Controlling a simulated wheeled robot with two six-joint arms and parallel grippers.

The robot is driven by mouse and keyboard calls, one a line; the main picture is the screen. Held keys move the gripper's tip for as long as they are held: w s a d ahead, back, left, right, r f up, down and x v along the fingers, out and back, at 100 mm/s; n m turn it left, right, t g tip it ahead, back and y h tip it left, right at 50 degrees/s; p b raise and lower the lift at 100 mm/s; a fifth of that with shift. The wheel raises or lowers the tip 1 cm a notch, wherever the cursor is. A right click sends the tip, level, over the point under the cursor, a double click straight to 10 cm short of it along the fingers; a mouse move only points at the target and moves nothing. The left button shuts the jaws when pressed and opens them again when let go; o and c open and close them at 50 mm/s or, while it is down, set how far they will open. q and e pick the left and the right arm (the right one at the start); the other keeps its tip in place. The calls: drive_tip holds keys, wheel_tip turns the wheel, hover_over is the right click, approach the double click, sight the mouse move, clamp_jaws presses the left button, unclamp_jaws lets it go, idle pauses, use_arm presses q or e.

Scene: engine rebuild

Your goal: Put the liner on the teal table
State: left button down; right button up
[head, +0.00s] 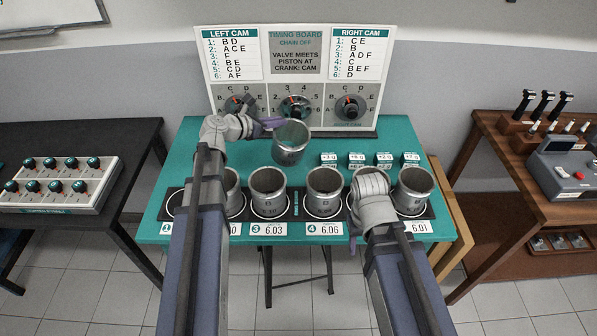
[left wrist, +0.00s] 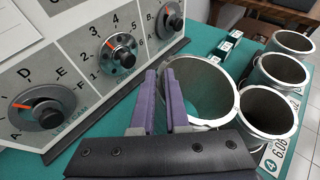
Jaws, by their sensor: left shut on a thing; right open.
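A grey metal liner (head: 290,150) is over the back middle of the teal table (head: 190,150), in front of the timing board. My left gripper (head: 272,124) is shut on its upper wall. In the left wrist view the purple fingers (left wrist: 165,95) pinch the near rim of the liner (left wrist: 212,88). I cannot tell whether its base touches the table. My right gripper (head: 371,184) is open over the right part of the liner row.
Several liners stand in a row along the front, including one in spot 3 (head: 268,190) and one in spot 4 (head: 324,190). Small weight boxes (head: 357,160) stand right of the held liner. The timing board (head: 295,80) rises behind. The back-left tabletop is clear.

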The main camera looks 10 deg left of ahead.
use_arm(q)
drive_tip(key=shift+w+a+f, duration=0.1)
drive_tip(key=shift+f, duration=0.3)
drive_tip(key=s+a+n+t+y+b, duration=0.1)
drive_tip(key=a+n+y, duration=0.3)
drive_tip(key=a+n, duration=0.6)
drive_tip(key=a+t, duration=0.1)
drive_tip(key=a, duration=1.2)
drive_tip(key=shift+n+b, duration=0.3)
drive_tip(key=shift+n, duration=0.1)
use_arm(e)
wheel_tip(320, 180, down, 2)
drive_tip(key=shift+s+a+f, duration=0.1)
drive_tip(key=shift+f, duration=0.05)
use_arm(q)
drive_tip(key=shift+s+a+f, duration=0.1)
drive_tip(key=shift+f, duration=0.05)
use_arm(e)
drive_tip(key=shift+f, duration=0.1)
use_arm(q)
wheel_tip(320, 180, down, 10)
drive_tip(key=b, duration=1)
use_arm(e)
wheel_tip(320, 180, down, 10)
